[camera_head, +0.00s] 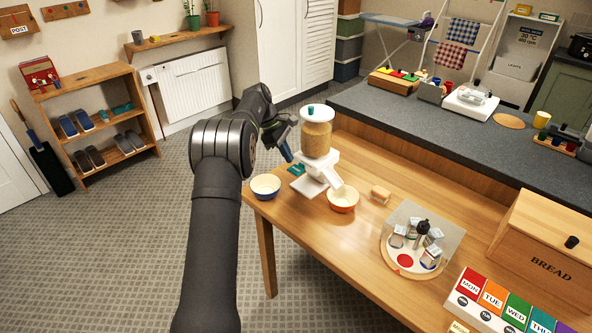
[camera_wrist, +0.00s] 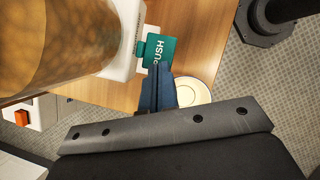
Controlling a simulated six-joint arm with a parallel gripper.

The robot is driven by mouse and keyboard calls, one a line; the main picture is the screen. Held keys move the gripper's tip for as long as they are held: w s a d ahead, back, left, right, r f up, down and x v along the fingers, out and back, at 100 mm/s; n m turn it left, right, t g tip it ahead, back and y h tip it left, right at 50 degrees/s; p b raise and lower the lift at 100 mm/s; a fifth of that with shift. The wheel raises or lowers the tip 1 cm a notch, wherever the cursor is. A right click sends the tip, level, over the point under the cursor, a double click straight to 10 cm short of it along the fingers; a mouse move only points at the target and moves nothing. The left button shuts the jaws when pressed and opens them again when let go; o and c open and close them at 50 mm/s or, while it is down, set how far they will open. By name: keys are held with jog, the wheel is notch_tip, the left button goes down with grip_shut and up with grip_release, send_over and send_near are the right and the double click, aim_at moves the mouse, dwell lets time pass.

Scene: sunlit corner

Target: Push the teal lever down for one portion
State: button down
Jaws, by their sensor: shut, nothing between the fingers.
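The dispenser has a clear jar (camera_head: 317,138) of tan contents, a white lid and a white base (camera_head: 310,187). Its teal lever (camera_head: 297,169) sticks out on the left side. My gripper (camera_head: 288,157) is shut and empty, pointing down just above the lever. In the wrist view its fingertips (camera_wrist: 157,72) overlap the lever's near part; I cannot tell whether they touch it.
The wooden table (camera_head: 330,240) is clear in front of the bowls.

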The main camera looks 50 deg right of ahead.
aim_at(292, 169)
jog(key=shift+x, duration=1.3)
jog(key=shift+f, duration=0.1)
jog(key=shift+f, duration=0.8)
jog(key=shift+w, duration=0.1)
jog(key=w, duration=0.1)
jog(key=w+a+r, duration=0.1)
jog(key=shift+w+a, duration=0.2)
jog(key=shift+w, duration=0.1)
jog(key=shift+r, duration=0.1)
jog(key=v, duration=1.2)
